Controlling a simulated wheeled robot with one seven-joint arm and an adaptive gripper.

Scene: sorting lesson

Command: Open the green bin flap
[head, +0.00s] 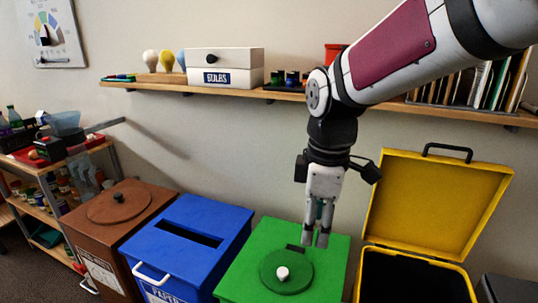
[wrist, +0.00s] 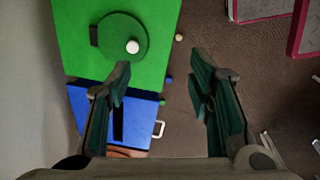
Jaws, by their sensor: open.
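The green bin (head: 235,281) stands low in the middle of the head view. Its round green flap (head: 269,272) lies flat on the top, with a white knob (head: 282,273) and a dark strip at its far edge. My gripper (head: 316,238) points down over the far right part of the bin, above and behind the knob; it holds nothing. In the wrist view the green bin (wrist: 75,38) is at upper left, with the flap (wrist: 115,40) and knob (wrist: 133,47) ahead of the left finger. My open fingers (wrist: 161,75) are well apart.
A blue bin (head: 215,212) with a slot and a brown bin (head: 155,198) stand to the left. A yellow bin (head: 436,212) with its lid raised stands to the right. A wall shelf (head: 290,97) runs behind my arm. Small balls (wrist: 178,37) show beside the green bin.

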